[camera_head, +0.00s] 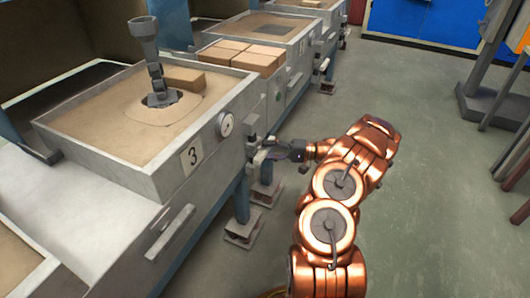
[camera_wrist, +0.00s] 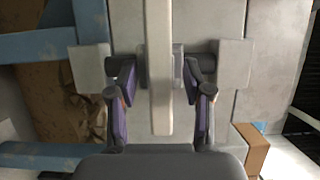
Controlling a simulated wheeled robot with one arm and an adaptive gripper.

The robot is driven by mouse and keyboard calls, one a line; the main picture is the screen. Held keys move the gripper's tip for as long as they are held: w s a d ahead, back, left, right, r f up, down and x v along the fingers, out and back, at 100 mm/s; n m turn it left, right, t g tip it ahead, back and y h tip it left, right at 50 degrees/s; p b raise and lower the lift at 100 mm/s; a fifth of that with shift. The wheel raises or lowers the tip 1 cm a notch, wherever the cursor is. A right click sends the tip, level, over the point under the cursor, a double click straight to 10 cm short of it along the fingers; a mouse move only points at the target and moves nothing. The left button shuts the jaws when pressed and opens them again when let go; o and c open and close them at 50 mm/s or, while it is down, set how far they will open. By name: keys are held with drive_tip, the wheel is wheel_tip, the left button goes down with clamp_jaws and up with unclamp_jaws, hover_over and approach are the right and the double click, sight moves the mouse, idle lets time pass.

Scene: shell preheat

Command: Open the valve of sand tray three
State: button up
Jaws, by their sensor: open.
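Sand tray three (camera_head: 148,172) is a grey metal tray full of sand, with a "3" plate on its front wall. Its valve (camera_head: 252,142) sticks out from the front, right of the plate. My gripper (camera_head: 272,150) is at this valve and partly overlaps it in the head view. In the wrist view the valve's pale bar-shaped handle (camera_wrist: 159,100) runs down between the two fingers of my gripper (camera_wrist: 158,75). The fingers are open, one on each side of the bar, with a visible gap to it. Contact elsewhere cannot be told.
A round gauge (camera_head: 226,124) sits on the tray's front. A grey metal piece (camera_head: 144,30) stands in the sand beside a tan brick (camera_head: 184,79). Another tray holds several bricks (camera_head: 243,56) behind.

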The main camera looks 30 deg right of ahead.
drive_tip(key=shift+w+a, duration=0.45)
drive_tip(key=shift+a, duration=0.15)
clamp_jaws()
